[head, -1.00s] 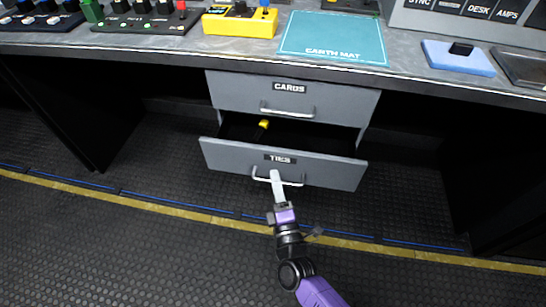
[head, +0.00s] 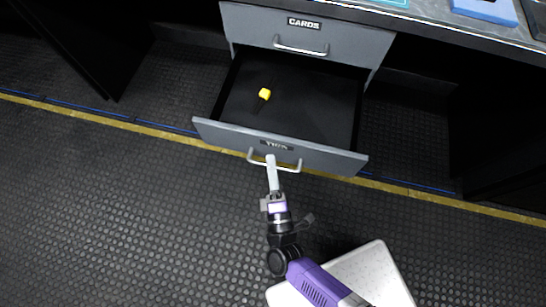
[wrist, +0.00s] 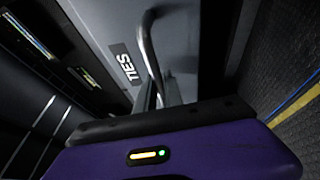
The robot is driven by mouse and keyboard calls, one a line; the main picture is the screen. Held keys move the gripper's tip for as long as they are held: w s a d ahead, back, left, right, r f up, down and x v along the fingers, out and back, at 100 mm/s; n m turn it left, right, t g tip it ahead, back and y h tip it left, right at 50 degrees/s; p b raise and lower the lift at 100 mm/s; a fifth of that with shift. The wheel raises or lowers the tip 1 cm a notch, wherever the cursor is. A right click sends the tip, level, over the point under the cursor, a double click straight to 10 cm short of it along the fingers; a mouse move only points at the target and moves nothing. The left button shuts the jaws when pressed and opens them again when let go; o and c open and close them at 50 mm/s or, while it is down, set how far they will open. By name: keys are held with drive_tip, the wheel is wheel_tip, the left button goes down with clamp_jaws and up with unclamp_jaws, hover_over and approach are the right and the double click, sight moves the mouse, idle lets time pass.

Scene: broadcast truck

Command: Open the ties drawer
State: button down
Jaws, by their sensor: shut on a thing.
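The grey ties drawer (head: 225,134) is pulled well out below the cards drawer in the head view. Its label and front also show in the wrist view (wrist: 110,30). A pale bar handle (head: 289,168) runs across its front, and it also shows in the wrist view (wrist: 150,50). My gripper (head: 270,160) is shut on this handle near its middle. The fingertips are partly hidden in the wrist view. Inside the drawer lies a small thing with a yellow head (head: 265,93) and a dark shaft, towards the left.
The cards drawer (head: 350,38) above is shut. The desk top (head: 440,22) holds a teal mat (head: 390,2) and a blue block (head: 485,9) at the upper right. Dark rubber floor (head: 110,200) in front of the drawer is clear, crossed by a yellow line.

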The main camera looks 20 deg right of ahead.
drive_tip(key=c, duration=1.5)
unclamp_jaws()
drive_tip(key=shift+v, duration=3.95)
